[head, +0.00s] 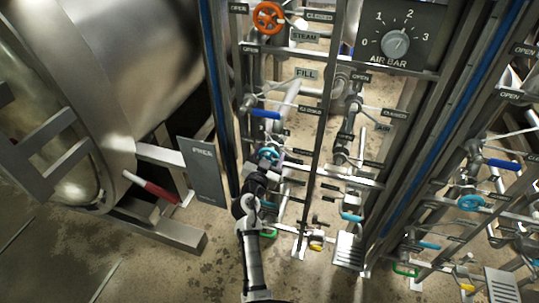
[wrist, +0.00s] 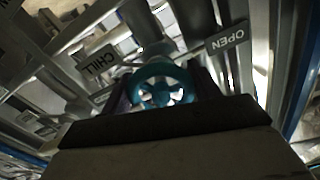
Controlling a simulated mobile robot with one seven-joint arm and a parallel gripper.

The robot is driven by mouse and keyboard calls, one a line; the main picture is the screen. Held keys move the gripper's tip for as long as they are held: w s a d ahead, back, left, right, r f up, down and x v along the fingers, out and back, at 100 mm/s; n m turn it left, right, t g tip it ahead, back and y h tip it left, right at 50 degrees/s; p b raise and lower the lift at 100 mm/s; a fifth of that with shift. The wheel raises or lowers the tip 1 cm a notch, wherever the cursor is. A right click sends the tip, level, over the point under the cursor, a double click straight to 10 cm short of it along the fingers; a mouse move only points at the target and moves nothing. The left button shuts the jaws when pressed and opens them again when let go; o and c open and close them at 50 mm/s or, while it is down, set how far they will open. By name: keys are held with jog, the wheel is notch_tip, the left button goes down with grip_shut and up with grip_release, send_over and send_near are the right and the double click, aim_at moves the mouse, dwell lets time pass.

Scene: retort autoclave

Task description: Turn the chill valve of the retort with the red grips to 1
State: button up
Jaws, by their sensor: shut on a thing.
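My gripper (wrist: 162,95) is shut on this handwheel. In the head view the teal handwheel (head: 268,154) shows just past my gripper (head: 264,163), on the left pipe rack below a blue lever. The retort (head: 130,60) at the left is a big steel vessel with a red-gripped handle (head: 160,192). The handwheel's pointer and setting cannot be made out.
An orange steam handwheel (head: 268,17) is above, with a blue fill lever (head: 265,114) below it. A grey AIR BAR dial panel (head: 398,38) is at upper right. Steel posts and pipes crowd around my arm. A second similar rack with a teal wheel (head: 471,202) stands at right.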

jog(key=n+b, duration=0.1)
jog(key=n, duration=0.1)
jog(key=shift+f+n, duration=0.1)
jog(key=shift+n, duration=0.3)
jog(key=n+b, duration=0.1)
jog(key=n, duration=0.1)
jog(key=shift+d+n, duration=0.1)
jog(key=shift+n, duration=0.3)
jog(key=n, duration=0.6)
jog(key=shift+s+d, duration=0.1)
jog(key=o, duration=1)
jog(key=shift+r, duration=0.2)
jog(key=shift+c, duration=0.2)
